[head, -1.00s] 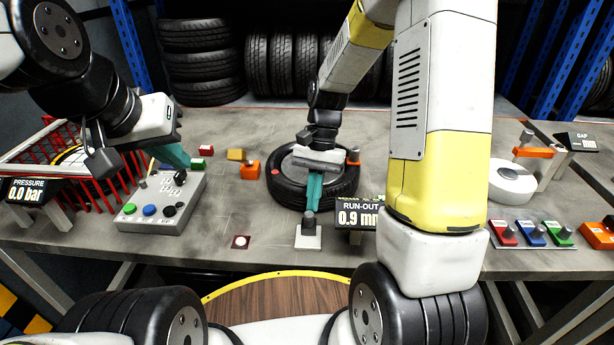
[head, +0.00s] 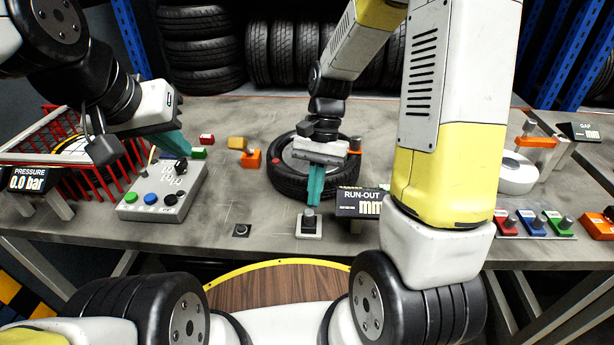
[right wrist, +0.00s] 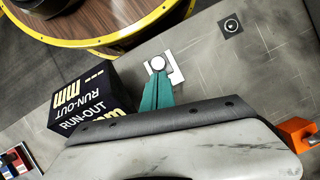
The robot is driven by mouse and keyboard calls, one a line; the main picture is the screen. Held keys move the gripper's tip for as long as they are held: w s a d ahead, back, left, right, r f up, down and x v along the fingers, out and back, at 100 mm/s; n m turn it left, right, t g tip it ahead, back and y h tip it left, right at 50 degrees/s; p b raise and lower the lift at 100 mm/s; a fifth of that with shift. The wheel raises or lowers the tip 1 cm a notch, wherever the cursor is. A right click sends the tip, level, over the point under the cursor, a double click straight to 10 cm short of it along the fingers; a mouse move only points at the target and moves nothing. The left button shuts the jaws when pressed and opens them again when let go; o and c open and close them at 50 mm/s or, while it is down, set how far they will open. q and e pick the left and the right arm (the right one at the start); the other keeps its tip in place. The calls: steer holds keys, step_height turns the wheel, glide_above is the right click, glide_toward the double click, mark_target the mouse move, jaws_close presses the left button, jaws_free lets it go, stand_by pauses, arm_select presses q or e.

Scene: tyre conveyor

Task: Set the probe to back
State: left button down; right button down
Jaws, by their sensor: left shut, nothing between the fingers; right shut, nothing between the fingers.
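A dark knob with a grey top (head: 309,222) sits on a small white plate (head: 301,234) in front of the tyre; I take it for the probe's control. The run-out display (head: 360,202) shows dashes and mm. My left gripper (head: 190,152) is shut and empty above the grey button box.
The tyre (head: 290,187) lies flat behind the plate. The button box (head: 130,212) stands left, beside a red wire basket (head: 95,185). Red, blue and green switches (head: 533,226) stand right.

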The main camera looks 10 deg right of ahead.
steer(key=v, duration=0.6)
steer(key=shift+w+r, duration=0.3)
steer(key=shift+r, duration=0.05)
steer(key=s+d+r+n+t, duration=0.2)
steer(key=s+r+n+t, duration=0.1)
steer(key=s+r+t, duration=0.1)
steer(key=s+d+r+n+t, duration=0.2)
steer(key=s+r+t, duration=0.3)
steer(key=r, duration=0.4)
steer(key=shift+s+r+n+t, duration=0.15)
steer(key=shift+r+n+t, duration=0.2)
steer(key=shift+t, duration=0.25)
stand_by(1.6)
